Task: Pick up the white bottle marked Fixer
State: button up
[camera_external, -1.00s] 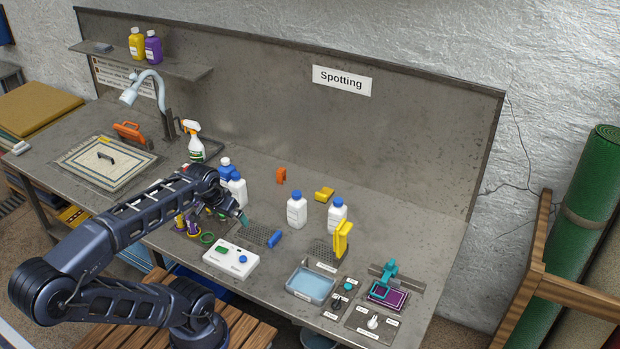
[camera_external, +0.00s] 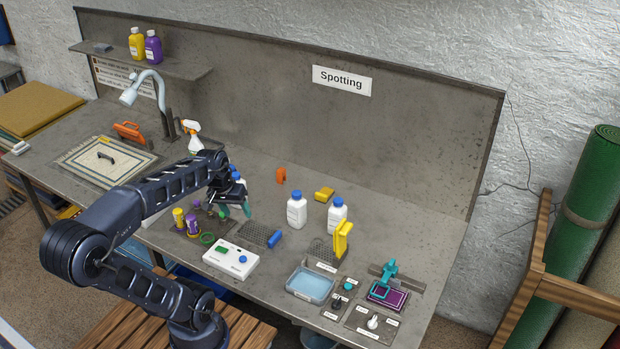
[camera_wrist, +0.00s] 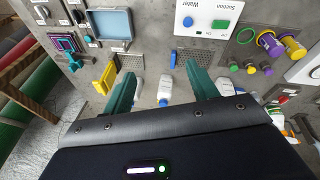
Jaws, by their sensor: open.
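Two white bottles with blue caps stand upright on the bench, a left one (camera_external: 297,213) and a right one (camera_external: 337,214). Their labels are too small to read, so I cannot tell which is Fixer. More such bottles (camera_external: 238,178) are mostly hidden behind my arm. My gripper (camera_external: 234,211) is open and empty, left of the two bottles and above the bench. In the wrist view, two white bottles (camera_wrist: 164,91) appear between the teal fingers of my gripper (camera_wrist: 160,70), beyond them and apart from them.
A yellow clamp-like tool (camera_external: 343,238) stands close to the right bottle. A yellow block (camera_external: 324,194) and an orange piece (camera_external: 281,175) lie behind. A white control box (camera_external: 231,259), blue tray (camera_external: 311,285) and purple-and-yellow items (camera_external: 192,222) are in front. A spray bottle (camera_external: 192,136) stands further left.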

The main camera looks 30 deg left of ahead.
jog(key=w+a+f+n+g+h, duration=0.1)
jog(key=w+a+f+n+h, duration=0.1)
jog(key=w+n+h, duration=0.3)
jog(key=w+a+f+n+g, duration=0.1)
jog(key=w+a+f+n, duration=0.1)
jog(key=w, duration=0.4)
jog(key=n+t+h, duration=0.7)
jog(key=n+t, duration=0.5)
jog(key=n, duration=0.5)
send_near(235, 174)
jog(key=x, duration=0.6)
jog(key=f+x, duration=0.1)
jog(key=x, duration=0.3)
jog(key=shift+w, duration=0.1)
grip_shut()
